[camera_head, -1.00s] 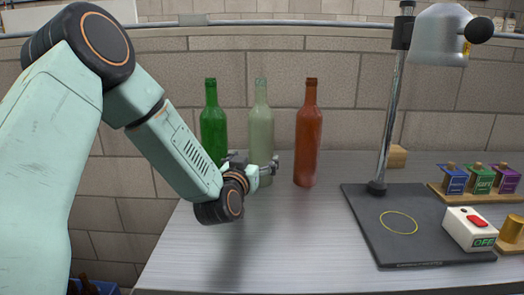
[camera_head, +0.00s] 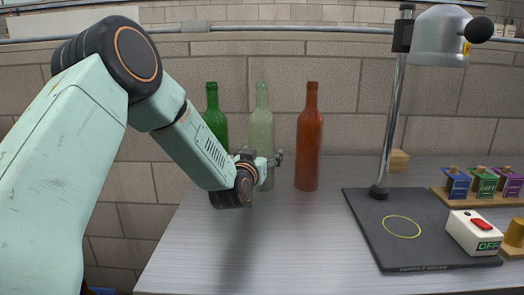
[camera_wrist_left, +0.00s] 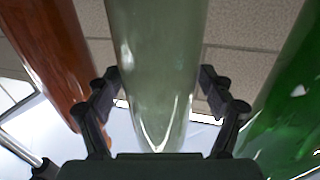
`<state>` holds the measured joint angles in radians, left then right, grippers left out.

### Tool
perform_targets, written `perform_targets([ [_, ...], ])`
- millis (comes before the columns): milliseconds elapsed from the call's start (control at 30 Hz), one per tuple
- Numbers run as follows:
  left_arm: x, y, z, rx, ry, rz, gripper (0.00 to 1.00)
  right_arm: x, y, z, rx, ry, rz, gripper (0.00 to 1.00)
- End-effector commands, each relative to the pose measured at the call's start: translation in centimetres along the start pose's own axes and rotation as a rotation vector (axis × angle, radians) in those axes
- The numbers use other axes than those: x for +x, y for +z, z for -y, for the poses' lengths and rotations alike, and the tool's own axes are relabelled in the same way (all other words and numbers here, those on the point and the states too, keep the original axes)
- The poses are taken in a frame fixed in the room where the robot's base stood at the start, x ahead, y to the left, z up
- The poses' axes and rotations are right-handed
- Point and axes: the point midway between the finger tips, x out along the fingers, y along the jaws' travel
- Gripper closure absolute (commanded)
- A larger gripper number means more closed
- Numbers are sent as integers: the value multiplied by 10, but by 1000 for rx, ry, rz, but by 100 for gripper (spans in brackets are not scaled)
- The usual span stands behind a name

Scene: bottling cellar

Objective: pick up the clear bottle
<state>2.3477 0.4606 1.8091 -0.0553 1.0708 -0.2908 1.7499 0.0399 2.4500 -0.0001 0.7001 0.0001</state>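The clear bottle (camera_head: 262,125), pale greenish glass, stands upright on the metal table between the green and the brown-red bottle. My left gripper (camera_head: 264,157) is at its lower part, with one finger on either side. In the left wrist view the clear bottle (camera_wrist_left: 158,45) fills the middle, between the two spread fingers of my left gripper (camera_wrist_left: 160,78). The fingertips are close to its sides; firm contact does not show. My right gripper is in neither view.
The green bottle (camera_head: 214,112) stands close on the left, the brown-red bottle (camera_head: 308,140) on the right. A black mat (camera_head: 365,220) with a yellow ring lies under a lamp on a post (camera_head: 391,120). A white switch box (camera_head: 472,232) is at right. The front-left table is clear.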

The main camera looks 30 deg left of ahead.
Motion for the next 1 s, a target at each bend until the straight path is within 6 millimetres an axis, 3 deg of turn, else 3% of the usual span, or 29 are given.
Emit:
perform_targets([
  [733,0,1,0,0,0,2,86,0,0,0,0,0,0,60],
  [1000,0,-4,0,0,0,-1,87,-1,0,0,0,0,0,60],
])
